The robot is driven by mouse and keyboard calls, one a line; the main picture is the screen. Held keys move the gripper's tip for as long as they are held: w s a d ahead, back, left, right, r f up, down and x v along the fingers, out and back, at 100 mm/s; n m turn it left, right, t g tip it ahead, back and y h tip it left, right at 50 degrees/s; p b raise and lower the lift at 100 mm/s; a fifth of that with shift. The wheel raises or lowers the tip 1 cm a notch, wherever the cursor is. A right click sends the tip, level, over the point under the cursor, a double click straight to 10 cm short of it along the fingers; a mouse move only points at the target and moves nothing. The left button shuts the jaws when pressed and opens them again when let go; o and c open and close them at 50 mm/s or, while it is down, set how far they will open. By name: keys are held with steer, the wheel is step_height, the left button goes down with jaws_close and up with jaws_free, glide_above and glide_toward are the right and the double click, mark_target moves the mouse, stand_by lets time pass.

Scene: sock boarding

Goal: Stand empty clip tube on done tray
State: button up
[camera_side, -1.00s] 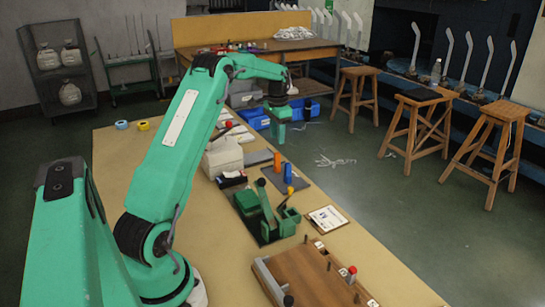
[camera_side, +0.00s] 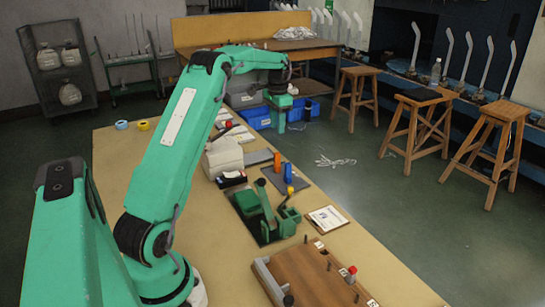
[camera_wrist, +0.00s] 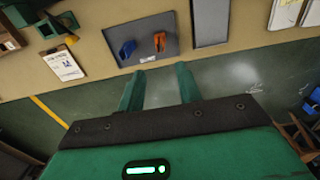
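An orange tube (camera_side: 277,161) and a blue tube (camera_side: 288,173) stand close together on a dark grey tray (camera_side: 298,184) on the bench. In the wrist view the blue tube (camera_wrist: 127,49) and orange tube (camera_wrist: 159,41) show on the same tray (camera_wrist: 172,52), which has a small unreadable label. I cannot tell whether either tube is empty. A second flat grey tray (camera_wrist: 210,22) lies beside it with nothing on its visible part. My gripper (camera_side: 281,124) hangs above the tubes' level, apart from them. In the wrist view its fingers (camera_wrist: 160,68) are spread with nothing between them.
A green fixture (camera_side: 268,211) stands on the bench near the tubes, with a clipboard (camera_side: 326,219) beside it. A white box (camera_side: 222,157) is on the other side. A wooden board with pegs (camera_side: 310,275) lies at the near end. Stools (camera_side: 420,97) stand off the bench.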

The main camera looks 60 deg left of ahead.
steer(key=s+d+r+t, duration=0.1)
steer(key=s+d+r, duration=0.1)
steer(key=d+r, duration=0.35)
steer(key=s+d+r+t+y, duration=0.1)
steer(key=s+d+r, duration=0.2)
steer(key=d, duration=0.6)
steer(key=s+d+r+t, duration=0.1)
steer(key=s+d+r, duration=0.1)
steer(key=d+r, duration=0.35)
steer(key=s+d+f+t+h, duration=0.1)
steer(key=s+d+f, duration=0.5)
steer(key=s+d, duration=0.9)
steer(key=s+t, duration=0.1)
steer(key=s, duration=0.1)
steer(key=shift+s+t, duration=0.3)
